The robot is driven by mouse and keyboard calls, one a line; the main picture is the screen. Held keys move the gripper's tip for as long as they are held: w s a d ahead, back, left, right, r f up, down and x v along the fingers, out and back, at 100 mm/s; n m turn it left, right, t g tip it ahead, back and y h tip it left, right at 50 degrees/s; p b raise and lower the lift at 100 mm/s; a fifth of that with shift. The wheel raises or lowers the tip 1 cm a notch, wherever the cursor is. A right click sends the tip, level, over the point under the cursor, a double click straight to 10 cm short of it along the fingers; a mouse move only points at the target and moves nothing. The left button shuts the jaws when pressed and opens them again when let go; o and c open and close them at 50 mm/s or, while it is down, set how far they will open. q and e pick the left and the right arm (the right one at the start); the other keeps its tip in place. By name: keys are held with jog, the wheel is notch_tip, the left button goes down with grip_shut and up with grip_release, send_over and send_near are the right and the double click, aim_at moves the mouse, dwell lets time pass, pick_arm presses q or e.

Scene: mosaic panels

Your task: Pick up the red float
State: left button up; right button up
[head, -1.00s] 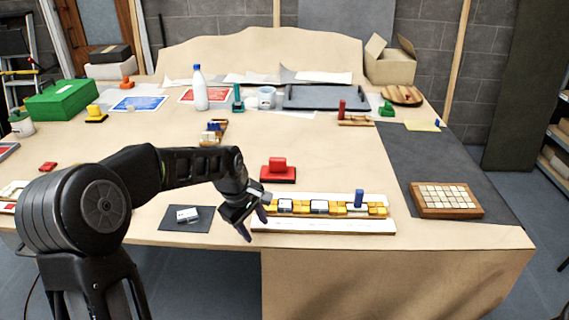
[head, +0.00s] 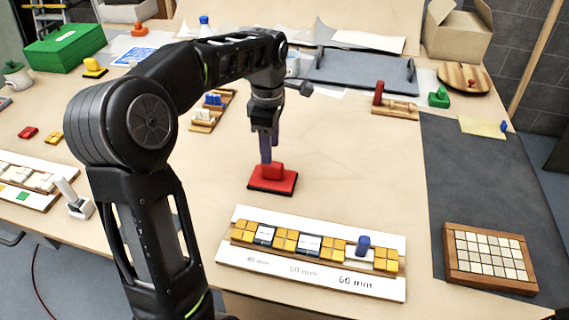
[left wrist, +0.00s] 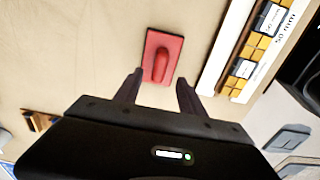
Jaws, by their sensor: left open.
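The red float (head: 272,178) is a flat red plate with a dark underside and a raised red handle. It lies on the table behind the mosaic strip. My left gripper (head: 268,158) points down just above and behind the float's handle in the head view. In the left wrist view the float (left wrist: 160,58) lies ahead of the open fingers (left wrist: 157,85), with its handle lined up with the gap between them. The fingers hold nothing. Whether they reach down beside the handle is hard to tell. My right gripper is in neither view.
A white board (head: 384,287) with yellow and white tiles lies in front of the float. A wooden tile tray (head: 458,278) sits on the dark mat at right. A small wooden rack (head: 203,122) stands behind left. The table right of the float is clear.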

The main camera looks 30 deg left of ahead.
aim_at(273, 168)
pick_arm(q)
jog(key=shift+s+r, duration=0.1)
jog(key=shift+s, duration=0.15)
jog(key=shift+w+f, duration=0.1)
jog(key=shift+f, duration=1.25)
jog(key=shift+f, duration=0.1)
jog(key=shift+f+p, duration=0.4)
jog(key=f, duration=0.3)
jog(key=f+p, duration=0.1)
jog(key=shift+w+d+f, duration=0.15)
jog(key=shift+w, duration=0.1)
grip_shut()
